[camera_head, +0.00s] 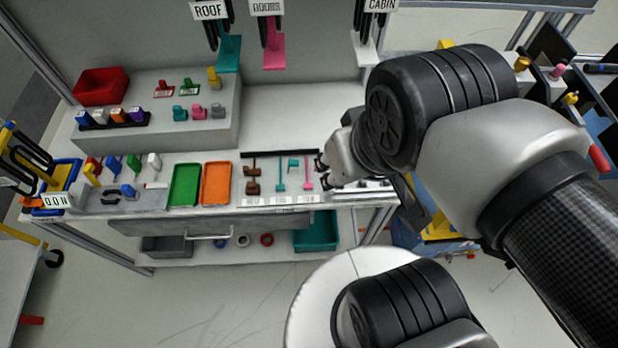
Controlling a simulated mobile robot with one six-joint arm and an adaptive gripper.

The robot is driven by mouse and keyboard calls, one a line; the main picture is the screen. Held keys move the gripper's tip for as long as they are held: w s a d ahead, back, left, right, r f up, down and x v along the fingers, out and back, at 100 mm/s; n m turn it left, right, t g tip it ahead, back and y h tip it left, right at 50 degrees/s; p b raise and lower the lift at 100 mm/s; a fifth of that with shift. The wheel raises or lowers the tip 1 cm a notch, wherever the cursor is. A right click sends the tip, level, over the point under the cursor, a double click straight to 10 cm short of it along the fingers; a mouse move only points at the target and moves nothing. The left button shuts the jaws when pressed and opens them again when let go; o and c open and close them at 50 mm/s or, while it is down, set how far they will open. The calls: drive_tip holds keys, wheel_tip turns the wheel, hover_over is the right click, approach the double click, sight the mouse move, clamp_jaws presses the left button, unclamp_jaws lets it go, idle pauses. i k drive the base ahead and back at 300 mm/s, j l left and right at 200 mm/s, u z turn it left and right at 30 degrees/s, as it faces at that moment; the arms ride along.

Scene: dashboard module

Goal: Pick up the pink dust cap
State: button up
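No single thing is clearly readable as the pink dust cap at this size. A small pink piece (198,111) sits on the raised grey step, between a teal piece (180,113) and a grey one (217,111). A slim pink upright part (308,179) stands at the right end of a labelled row on the bench. My gripper (319,174) is just right of this slim part, pointing left. Its dark fingertips look apart, with nothing seen between them. Whether it touches the slim part cannot be told. My wrist and arm hide the bench to the right.
A green tray (185,185) and an orange tray (216,184) lie left of the labelled row. A red bin (101,87) stands at the back left. Teal and pink parts (273,52) hang above. The bench between step and row is clear.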

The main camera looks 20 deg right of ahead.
sight(198, 113)
drive_tip(key=i+j+z, duration=0.1)
drive_tip(key=j, duration=0.35)
drive_tip(key=i+j+z, duration=0.15)
drive_tip(key=j, duration=0.35)
drive_tip(key=i+j+z, duration=0.1)
drive_tip(key=j, duration=0.35)
drive_tip(key=i+j+z, duration=0.15)
drive_tip(key=j, duration=0.35)
